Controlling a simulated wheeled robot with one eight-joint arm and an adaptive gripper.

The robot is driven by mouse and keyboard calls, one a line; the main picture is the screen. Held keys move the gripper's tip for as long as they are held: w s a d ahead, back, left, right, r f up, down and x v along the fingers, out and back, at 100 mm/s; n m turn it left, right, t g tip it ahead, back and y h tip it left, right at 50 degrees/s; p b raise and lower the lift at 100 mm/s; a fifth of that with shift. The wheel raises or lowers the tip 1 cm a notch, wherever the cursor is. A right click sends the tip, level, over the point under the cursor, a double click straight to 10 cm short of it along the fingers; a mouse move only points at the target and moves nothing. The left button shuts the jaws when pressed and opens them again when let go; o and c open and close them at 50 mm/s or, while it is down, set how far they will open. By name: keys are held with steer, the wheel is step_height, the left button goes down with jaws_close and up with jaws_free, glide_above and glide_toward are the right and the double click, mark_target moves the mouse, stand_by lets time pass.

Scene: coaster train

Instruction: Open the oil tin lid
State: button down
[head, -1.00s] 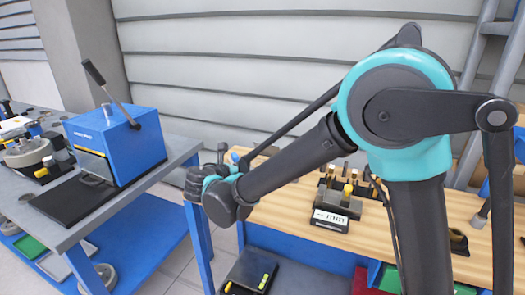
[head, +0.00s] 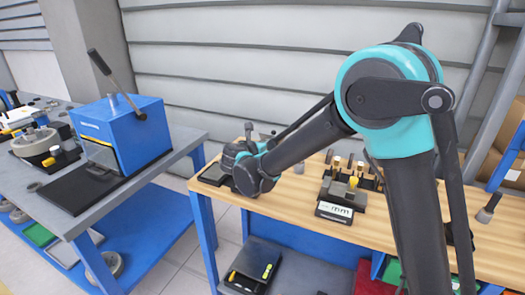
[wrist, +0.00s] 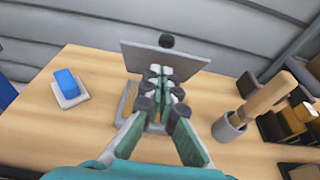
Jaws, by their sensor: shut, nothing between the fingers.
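The oil tin appears to be the grey box in the wrist view, with a flat grey lid (wrist: 190,62) tilted up steeply at its back. In the head view my gripper (head: 238,158) is over the left end of the wooden bench, and my arm hides much there.
In the wrist view a blue block (wrist: 66,82) on a pale base lies left, and a grey cup (wrist: 229,127) with a wooden-handled tool stands close on the right. A grey table (head: 50,215) with a blue press (head: 125,135) is left of the wooden bench (head: 285,200).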

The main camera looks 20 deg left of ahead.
steer(key=shift+w+r, duration=0.2)
steer(key=shift+w, duration=0.15)
steer(key=shift+w+r, duration=0.1)
